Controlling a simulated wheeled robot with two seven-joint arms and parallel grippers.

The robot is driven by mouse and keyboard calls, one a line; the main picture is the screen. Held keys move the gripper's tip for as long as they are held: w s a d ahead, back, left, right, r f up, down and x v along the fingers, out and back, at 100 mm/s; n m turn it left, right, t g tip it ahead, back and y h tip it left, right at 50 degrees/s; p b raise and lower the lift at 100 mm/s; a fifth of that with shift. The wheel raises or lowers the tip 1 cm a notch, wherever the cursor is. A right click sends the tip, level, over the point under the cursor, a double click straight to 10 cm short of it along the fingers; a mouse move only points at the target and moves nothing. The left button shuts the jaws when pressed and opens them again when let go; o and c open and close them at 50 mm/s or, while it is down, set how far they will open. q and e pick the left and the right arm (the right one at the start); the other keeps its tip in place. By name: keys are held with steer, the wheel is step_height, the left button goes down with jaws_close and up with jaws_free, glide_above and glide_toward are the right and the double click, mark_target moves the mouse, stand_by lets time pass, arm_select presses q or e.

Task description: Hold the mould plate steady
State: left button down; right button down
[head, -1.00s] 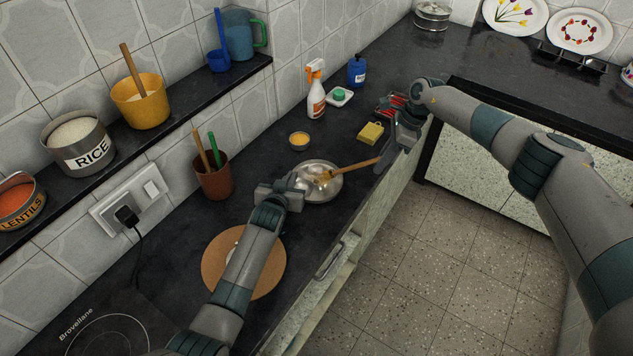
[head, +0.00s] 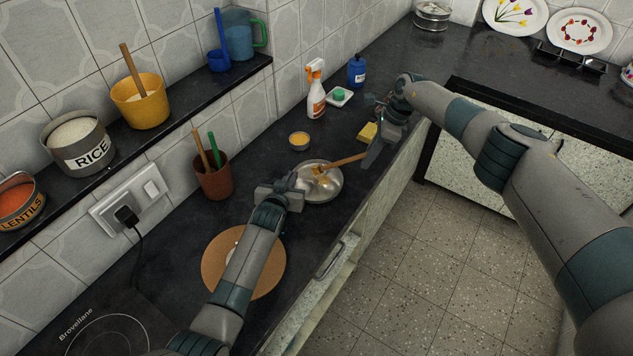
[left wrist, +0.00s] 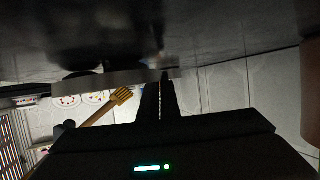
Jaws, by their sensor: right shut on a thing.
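The round steel mould plate (head: 326,193) lies on the dark counter in the middle of the head view. In the left wrist view its grey rim (left wrist: 110,79) shows nearly edge-on. My left gripper (head: 297,186) is at the plate's left side, its fingers close together on the rim; it also shows in the left wrist view (left wrist: 160,88). My right gripper (head: 370,158) is shut on the handle of a wooden brush (head: 345,162). The brush's bristle end is over the plate, and also shows in the left wrist view (left wrist: 120,97). Whether bristles touch the plate is unclear.
A small yellow-filled bowl (head: 299,140) stands behind the plate, and a yellow sponge (head: 367,131) beside my right gripper. A brown utensil pot (head: 214,182) is left. A round brown board (head: 214,262) lies under my left forearm. The counter's front edge is close.

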steer(key=shift+r, duration=0.1)
steer(key=shift+r, duration=3.45)
steer(key=shift+a, duration=0.1)
steer(key=a, duration=0.1)
steer(key=s+a, duration=0.1)
steer(key=a, duration=0.1)
steer(key=s+a, duration=0.1)
steer(key=shift+s+a, duration=0.1)
steer(key=shift+a, duration=0.2)
steer(key=shift+f, duration=0.15)
step_height(320, 180, down, 6)
steer(key=shift+f, duration=0.15)
steer(key=shift+d, duration=0.1)
